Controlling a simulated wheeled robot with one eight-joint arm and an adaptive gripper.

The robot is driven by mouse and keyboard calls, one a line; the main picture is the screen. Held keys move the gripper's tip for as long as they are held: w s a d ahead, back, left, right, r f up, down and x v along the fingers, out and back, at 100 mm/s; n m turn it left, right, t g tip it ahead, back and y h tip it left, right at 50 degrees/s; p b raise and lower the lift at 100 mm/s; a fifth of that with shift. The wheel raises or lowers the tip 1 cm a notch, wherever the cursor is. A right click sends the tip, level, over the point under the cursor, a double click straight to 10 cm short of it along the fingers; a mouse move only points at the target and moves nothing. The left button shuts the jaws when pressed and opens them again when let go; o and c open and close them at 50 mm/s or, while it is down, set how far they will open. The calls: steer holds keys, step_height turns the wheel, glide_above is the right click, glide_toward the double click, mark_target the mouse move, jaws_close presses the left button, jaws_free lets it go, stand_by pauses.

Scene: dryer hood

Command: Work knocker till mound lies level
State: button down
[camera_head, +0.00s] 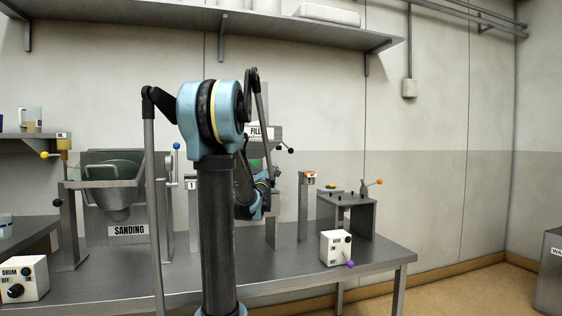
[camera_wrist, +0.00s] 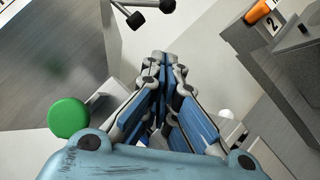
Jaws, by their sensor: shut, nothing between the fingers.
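A green round knob (camera_wrist: 68,117) is left of the fingers. I cannot tell which part is the knocker. A steel hopper labelled SANDING (camera_head: 118,205) stands at the left; greenish material shows in its top. No mound is clearly identifiable.
A post marked 2 with an orange top (camera_wrist: 258,11) is at upper right in the wrist view. A grey stand with an orange-knobbed lever (camera_head: 350,205) and a white switch box (camera_head: 336,246) stand on the steel bench (camera_head: 285,262). A DRUM switch box (camera_head: 24,277) is front left.

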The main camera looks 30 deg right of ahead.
steer(key=shift+w, duration=0.1)
steer(key=s+d+r+x, duration=0.1)
steer(key=s+x, duration=0.1)
steer(key=x, duration=1)
steer(key=shift+w+d+r, duration=0.2)
steer(key=shift+d+r, duration=0.05)
steer(key=shift+d, duration=0.25)
